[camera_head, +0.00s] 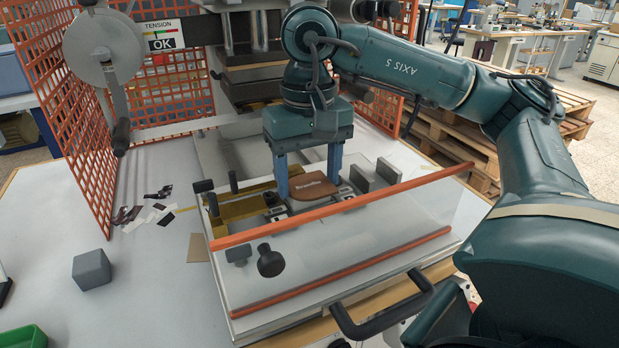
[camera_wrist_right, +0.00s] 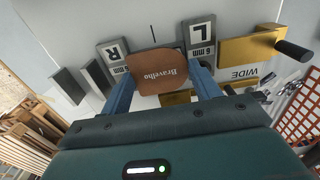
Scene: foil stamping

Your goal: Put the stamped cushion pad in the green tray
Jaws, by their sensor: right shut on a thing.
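The stamped cushion pad (camera_head: 312,187) is a brown leather-like piece with pale lettering. It sits at the press bed between the blue fingers of my right gripper (camera_head: 311,184). In the right wrist view the pad (camera_wrist_right: 160,75) shows the word "Bravelho", and the right gripper (camera_wrist_right: 163,95) is shut on its two sides. I cannot tell whether the pad is lifted clear of the bed. The green tray (camera_head: 22,338) shows only in part at the bottom left corner of the head view, far from the gripper. My left gripper is not in view.
A clear guard with orange edge bars (camera_head: 340,208) stands in front of the pad. A grey cube (camera_head: 92,270) and foil scraps (camera_head: 150,207) lie on the table left.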

